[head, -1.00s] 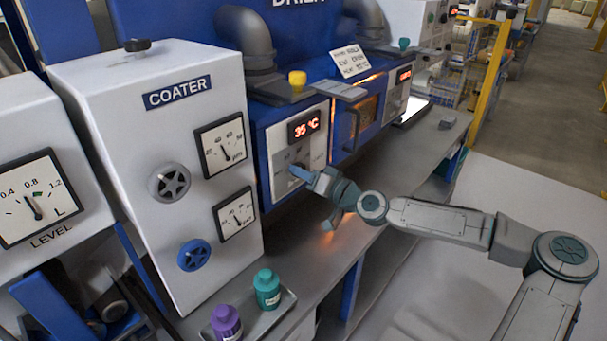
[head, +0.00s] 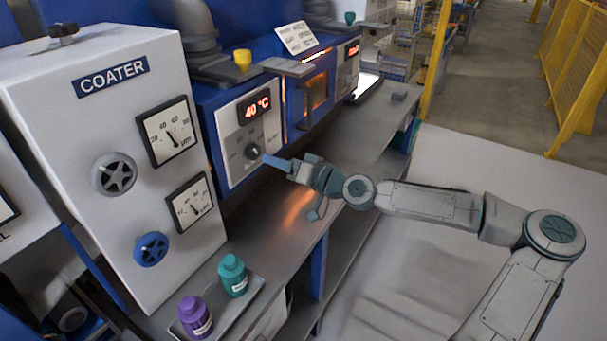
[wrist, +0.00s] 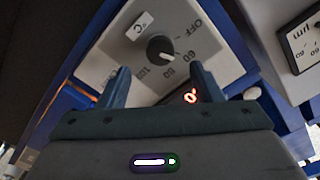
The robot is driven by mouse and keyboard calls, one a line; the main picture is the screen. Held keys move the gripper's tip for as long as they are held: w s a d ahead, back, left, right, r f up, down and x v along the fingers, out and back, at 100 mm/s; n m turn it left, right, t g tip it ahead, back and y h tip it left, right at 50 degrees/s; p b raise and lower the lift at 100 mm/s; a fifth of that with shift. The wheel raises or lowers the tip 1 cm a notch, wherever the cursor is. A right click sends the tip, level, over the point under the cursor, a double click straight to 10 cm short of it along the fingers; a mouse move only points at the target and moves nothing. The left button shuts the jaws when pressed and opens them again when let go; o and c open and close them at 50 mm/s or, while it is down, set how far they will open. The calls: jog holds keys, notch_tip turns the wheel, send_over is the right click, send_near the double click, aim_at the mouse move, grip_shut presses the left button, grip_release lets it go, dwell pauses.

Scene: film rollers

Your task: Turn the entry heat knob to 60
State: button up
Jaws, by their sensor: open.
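The entry heat knob is a small dark round knob (head: 252,151) on the grey panel under a red display (head: 254,106) reading 40 °C. In the wrist view the knob (wrist: 160,48) sits amid a printed scale with a 60 mark; a light pointer line shows on its right side, its exact reading too small to tell. My gripper (head: 268,160) is just in front of the knob, to its right in the head view. In the wrist view its two fingers (wrist: 159,78) are spread, with the knob beyond and between their tips. They look clear of it.
The white coater box (head: 105,160) with gauges and handwheels stands left of the panel. Purple (head: 194,318) and teal (head: 233,276) bottles stand on a tray in front. A blue-framed glowing window (head: 313,92) is right of the panel. The bench right of my gripper is clear.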

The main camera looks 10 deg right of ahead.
jog(key=b+v, duration=0.1)
jog(key=v, duration=0.6)
